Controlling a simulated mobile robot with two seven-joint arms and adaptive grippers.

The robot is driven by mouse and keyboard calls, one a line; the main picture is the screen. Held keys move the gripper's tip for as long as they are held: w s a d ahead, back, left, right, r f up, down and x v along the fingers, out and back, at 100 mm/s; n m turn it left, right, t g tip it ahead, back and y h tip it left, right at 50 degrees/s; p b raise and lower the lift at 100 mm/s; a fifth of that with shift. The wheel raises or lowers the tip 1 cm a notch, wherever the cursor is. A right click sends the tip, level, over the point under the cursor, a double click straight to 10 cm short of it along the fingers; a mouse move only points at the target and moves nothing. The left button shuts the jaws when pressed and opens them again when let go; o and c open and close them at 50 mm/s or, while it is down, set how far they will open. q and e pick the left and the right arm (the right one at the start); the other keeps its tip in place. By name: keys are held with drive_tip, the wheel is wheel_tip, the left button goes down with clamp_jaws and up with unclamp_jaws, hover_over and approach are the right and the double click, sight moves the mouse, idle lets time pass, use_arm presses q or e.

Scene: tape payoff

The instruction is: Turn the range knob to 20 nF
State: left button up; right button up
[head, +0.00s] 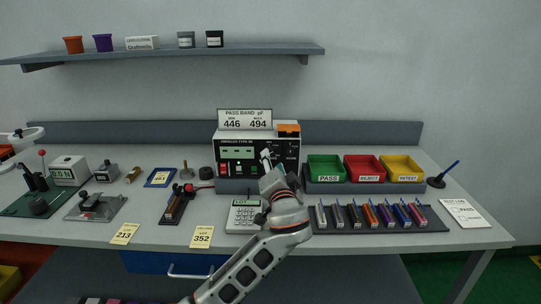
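The meter (238,144) is a black-fronted box with a green display and red details, standing at the back middle of the bench. My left gripper (267,158) is in front of the right part of its front panel, with my arm reaching up from below. I cannot tell whether the fingers touch the panel or are open or shut. The range knob cannot be made out; the gripper covers part of the panel. Some small white marks show right of the gripper. My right gripper is not in view.
Green (325,179), red (365,178) and yellow (402,178) bins stand right of the meter. A grey tray (432,226) of several coloured parts lies in front of them. A calculator-like device (243,215) sits beside my arm. A pass-band sign (245,119) stands above the meter.

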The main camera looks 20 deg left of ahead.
use_arm(q)
drive_tip(key=x, duration=0.4)
drive_tip(key=shift+w+a, duration=0.15)
drive_tip(key=shift+w, duration=0.15)
clamp_jaws()
